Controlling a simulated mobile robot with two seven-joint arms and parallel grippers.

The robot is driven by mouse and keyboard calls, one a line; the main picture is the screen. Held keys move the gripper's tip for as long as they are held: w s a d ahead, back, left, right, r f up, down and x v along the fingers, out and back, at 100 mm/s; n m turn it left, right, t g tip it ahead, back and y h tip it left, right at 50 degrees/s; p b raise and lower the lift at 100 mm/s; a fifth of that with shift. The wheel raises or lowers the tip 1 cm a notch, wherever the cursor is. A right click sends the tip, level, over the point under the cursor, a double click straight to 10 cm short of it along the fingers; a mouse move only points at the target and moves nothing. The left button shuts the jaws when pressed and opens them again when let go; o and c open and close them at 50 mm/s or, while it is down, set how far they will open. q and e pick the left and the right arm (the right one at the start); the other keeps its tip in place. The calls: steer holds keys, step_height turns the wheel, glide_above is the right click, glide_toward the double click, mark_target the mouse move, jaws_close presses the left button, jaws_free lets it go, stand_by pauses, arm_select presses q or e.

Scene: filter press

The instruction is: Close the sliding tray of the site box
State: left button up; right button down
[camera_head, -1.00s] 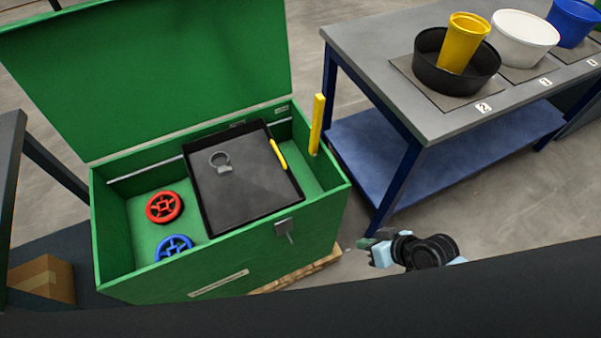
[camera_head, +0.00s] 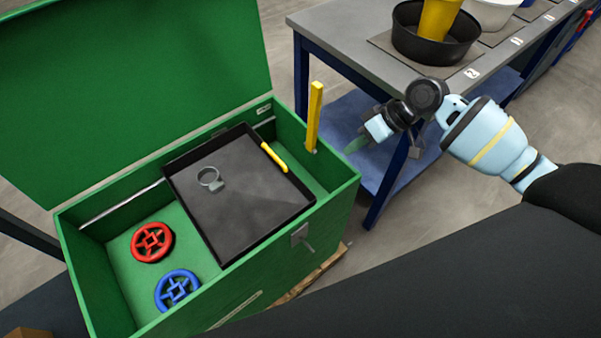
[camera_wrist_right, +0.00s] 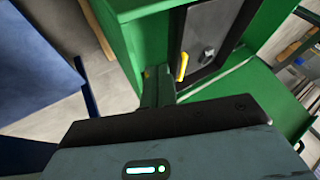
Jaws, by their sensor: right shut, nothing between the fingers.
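The green site box (camera_head: 335,205) stands open at the left in the head view, its lid (camera_head: 120,80) raised at the back. Its black sliding tray (camera_head: 240,180) sits across the middle and right of the box, with a yellow handle (camera_head: 274,158) on its right side and a grey ring-shaped item (camera_head: 210,179) in it. The tray also shows in the right wrist view (camera_wrist_right: 205,35). My right gripper (camera_head: 355,146) is shut and empty, to the right of the box and apart from it; its fingers show in the wrist view (camera_wrist_right: 157,88). My left gripper is out of view.
A yellow post (camera_head: 314,115) stands up at the box's right end, between tray and gripper. A red handwheel (camera_head: 152,242) and a blue handwheel (camera_head: 177,288) lie in the box's left part. A grey-topped table (camera_head: 350,40) with tubs stands behind my right arm.

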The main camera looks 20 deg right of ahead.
mark_target(300, 183)
steer(key=shift+w+a+f, duration=0.1)
steer(key=shift+f, duration=0.15)
steer(key=a+f, duration=0.2)
steer(key=a, duration=0.1)
steer(key=a+f, duration=0.5)
steer(key=a, duration=0.1)
steer(key=shift+w+f, duration=0.2)
steer(key=shift+w, duration=0.15)
steer(key=shift+a, duration=0.1)
